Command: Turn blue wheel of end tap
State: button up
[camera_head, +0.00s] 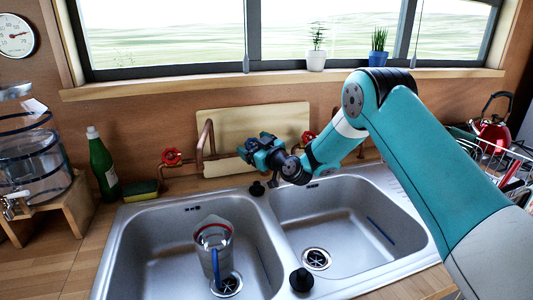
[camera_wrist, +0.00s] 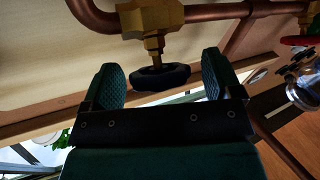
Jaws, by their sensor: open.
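The tap wheel (camera_wrist: 160,78) looks very dark, nearly black-blue, in the wrist view. It sits on a brass valve (camera_wrist: 152,18) on a copper pipe (camera_wrist: 215,11). My gripper (camera_wrist: 160,62) is open, with one green padded finger on each side of the wheel. Gaps show between wheel and fingers; contact is not visible. In the head view my gripper (camera_head: 258,150) is at the pipes behind the sink, in front of the beige board, and the dark wheel cannot be clearly told apart from it.
Red wheels sit left (camera_head: 171,156) and right (camera_head: 309,137) of my gripper. A copper spout (camera_head: 203,140) rises close by on the left. A double sink (camera_head: 265,225) lies below, with a clear jug (camera_head: 213,240) in its left basin. A green bottle (camera_head: 102,165) stands left.

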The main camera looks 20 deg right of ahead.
jog(key=b+v, duration=1)
jog(key=v, duration=0.7)
dwell(0.7)
jog(key=s+a+r+n+g+y+p, duration=0.5)
jog(key=s+a+g, duration=0.5)
jog(key=s+a, duration=0.45)
jog(key=s+d+r+m+g+h+p, duration=0.1)
jog(key=s+m+g+h+p, duration=0.1)
jog(key=s, duration=0.7)
jog(key=s+d+r+m+g+h+p, duration=0.1)
jog(key=s+d+m+g+h+p, duration=0.1)
jog(key=s+g+h, duration=0.3)
jog(key=s+m, duration=0.1)
jog(key=s, duration=0.3)
jog(key=shift+s+d+r+m+h+p, duration=0.25)
jog(key=shift+s+r+m+h+p, duration=0.05)
jog(key=shift+s+r+h+p, duration=0.1)
